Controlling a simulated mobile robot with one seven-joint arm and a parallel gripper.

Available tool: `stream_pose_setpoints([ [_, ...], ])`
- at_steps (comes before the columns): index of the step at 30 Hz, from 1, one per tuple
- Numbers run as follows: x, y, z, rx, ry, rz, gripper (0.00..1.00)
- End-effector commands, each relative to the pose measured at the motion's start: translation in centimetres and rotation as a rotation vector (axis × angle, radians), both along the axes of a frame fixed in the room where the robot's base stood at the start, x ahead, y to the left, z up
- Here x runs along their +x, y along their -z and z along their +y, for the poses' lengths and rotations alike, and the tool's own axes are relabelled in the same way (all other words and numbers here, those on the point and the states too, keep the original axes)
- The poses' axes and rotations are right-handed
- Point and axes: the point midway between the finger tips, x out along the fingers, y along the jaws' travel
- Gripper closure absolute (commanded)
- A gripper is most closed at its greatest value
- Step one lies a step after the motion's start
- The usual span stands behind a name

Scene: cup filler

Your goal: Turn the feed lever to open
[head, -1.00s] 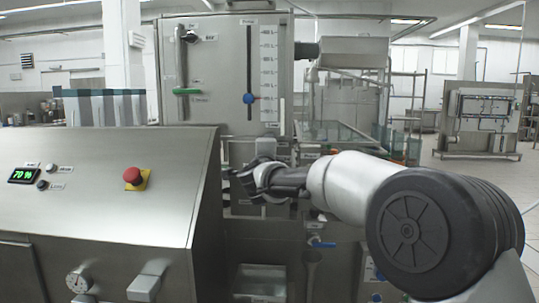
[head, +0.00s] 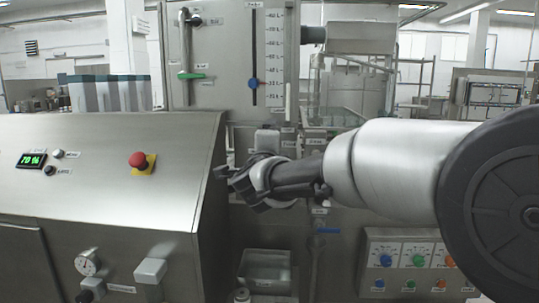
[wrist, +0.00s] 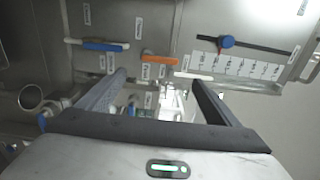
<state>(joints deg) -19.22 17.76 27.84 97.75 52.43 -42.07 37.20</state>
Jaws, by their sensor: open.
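My gripper (head: 240,190) is open and empty in front of the steel machine, pointing left in the head view. In the wrist view its two fingers (wrist: 161,78) stand wide apart. Between and beyond them are an orange-handled lever (wrist: 160,58) and a white-handled lever (wrist: 193,75). A blue-handled lever (wrist: 103,45) lies beyond the left finger. I cannot tell from the small labels which one is the feed lever. In the head view a green lever (head: 192,75) lies level on the upper panel. A blue valve handle (head: 327,230) sits below my wrist.
A blue slider knob (head: 254,84) rides in a scaled slot. A sloped console (head: 100,180) with a red stop button (head: 138,160) stands left of my gripper. A knob box (head: 410,260) stands at lower right. A steel bin (head: 266,268) is below.

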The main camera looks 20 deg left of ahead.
Motion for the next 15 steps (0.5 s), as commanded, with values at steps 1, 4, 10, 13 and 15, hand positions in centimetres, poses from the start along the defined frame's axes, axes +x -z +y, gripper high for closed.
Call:
stream_pose_setpoints([
  [1, -1.4, -0.2, -0.3, -0.001, -0.002, -0.002, 0.15],
  [4, -3.5, -0.2, -0.8, -0.001, -0.002, -0.002, 0.15],
  [10, -6.5, -0.1, -1.5, 0.0, -0.002, -0.001, 0.15],
  [13, -7.2, -0.1, -1.7, 0.002, -0.001, -0.001, 0.15],
  [15, -7.4, 0.0, -1.7, 0.002, 0.0, 0.0, 0.15],
])
